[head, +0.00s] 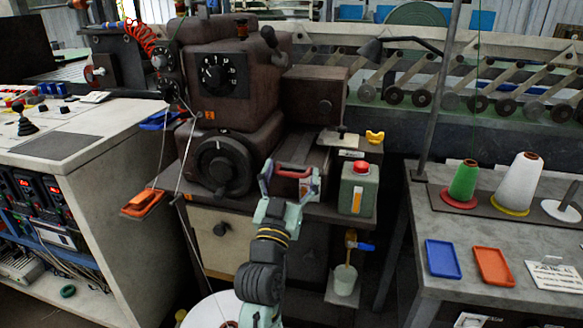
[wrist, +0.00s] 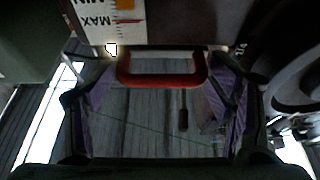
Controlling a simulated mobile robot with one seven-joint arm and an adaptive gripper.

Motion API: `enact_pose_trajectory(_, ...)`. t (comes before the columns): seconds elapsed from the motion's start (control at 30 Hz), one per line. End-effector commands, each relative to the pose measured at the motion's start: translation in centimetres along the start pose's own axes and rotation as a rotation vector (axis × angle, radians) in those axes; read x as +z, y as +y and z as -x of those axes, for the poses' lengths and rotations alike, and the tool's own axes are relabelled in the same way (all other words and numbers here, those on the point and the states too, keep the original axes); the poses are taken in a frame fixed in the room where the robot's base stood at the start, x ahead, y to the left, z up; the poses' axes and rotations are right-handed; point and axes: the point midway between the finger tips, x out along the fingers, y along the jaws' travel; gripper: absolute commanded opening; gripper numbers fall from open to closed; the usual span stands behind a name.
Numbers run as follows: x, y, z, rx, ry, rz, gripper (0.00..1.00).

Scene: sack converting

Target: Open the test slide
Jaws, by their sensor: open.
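The test slide shows as a dark box front with a red bar handle (head: 293,172) on the brown machine. In the wrist view the red U-shaped handle (wrist: 162,82) stands out from a dark face, near a white scale marked MIN and MAX (wrist: 118,18). My gripper (head: 290,184) is open in front of the handle. In the wrist view its two purple-padded fingers (wrist: 160,75) stand at either side of the handle, with gaps to it. Whether the fingertips touch the face behind is too dark to tell.
A green box with a red button (head: 361,168) stands just right of the handle. A big black dial (head: 222,165) is close on the left. An orange pendant (head: 143,203) hangs further left. A cup under a tap (head: 345,280) sits lower right. The side table (head: 520,235) is at right.

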Motion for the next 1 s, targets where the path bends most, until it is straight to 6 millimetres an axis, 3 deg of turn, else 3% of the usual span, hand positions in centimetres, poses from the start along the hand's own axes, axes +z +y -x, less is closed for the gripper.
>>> enact_pose_trajectory(0.3,0.08,0.0,-0.28,0.0,0.0,0.0,0.75)
enact_pose_trajectory(1.0,0.05,0.13,-0.28,0.003,0.0,0.001,0.28)
